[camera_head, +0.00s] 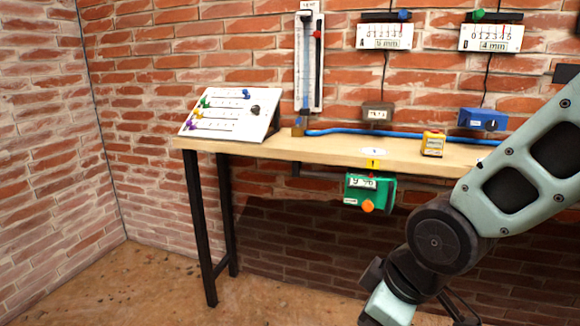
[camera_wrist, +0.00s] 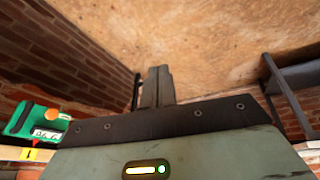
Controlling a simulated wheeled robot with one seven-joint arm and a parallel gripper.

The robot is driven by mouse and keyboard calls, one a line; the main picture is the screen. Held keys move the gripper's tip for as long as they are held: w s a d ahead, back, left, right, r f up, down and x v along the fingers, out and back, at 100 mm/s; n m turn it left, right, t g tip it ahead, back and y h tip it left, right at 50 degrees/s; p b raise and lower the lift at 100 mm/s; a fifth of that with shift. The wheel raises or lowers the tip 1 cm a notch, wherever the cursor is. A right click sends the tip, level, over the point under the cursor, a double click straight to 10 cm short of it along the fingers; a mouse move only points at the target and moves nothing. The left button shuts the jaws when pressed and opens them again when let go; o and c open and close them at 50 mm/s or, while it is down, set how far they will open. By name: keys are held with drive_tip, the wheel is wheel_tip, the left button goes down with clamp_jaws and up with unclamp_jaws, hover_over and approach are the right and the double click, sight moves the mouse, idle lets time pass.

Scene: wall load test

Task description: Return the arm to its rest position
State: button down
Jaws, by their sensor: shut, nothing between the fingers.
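My arm (camera_head: 510,185) enters from the right in the head view and bends down in front of the wooden table (camera_head: 335,148). Its lower end runs off the bottom edge, so the fingertips do not show there. In the wrist view my gripper (camera_wrist: 158,72) is shut and empty, its two fingers together over the brown floor (camera_wrist: 200,45). It touches nothing that I can see.
A green box with an orange knob (camera_head: 368,193) hangs below the table's front edge, also at left in the wrist view (camera_wrist: 38,122). Floor at left (camera_head: 150,285) is clear.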

drive_tip(key=s+d+r+m+g+h, duration=0.2)
drive_tip(key=s+r+m+g, duration=0.1)
drive_tip(key=s, duration=1)
wheel_tip(320, 180, up, 23)
drive_tip(key=p, duration=2.3)
drive_tip(key=shift+w+p, duration=0.35)
drive_tip(key=shift+p, duration=0.05)
drive_tip(key=shift+d, duration=0.1)
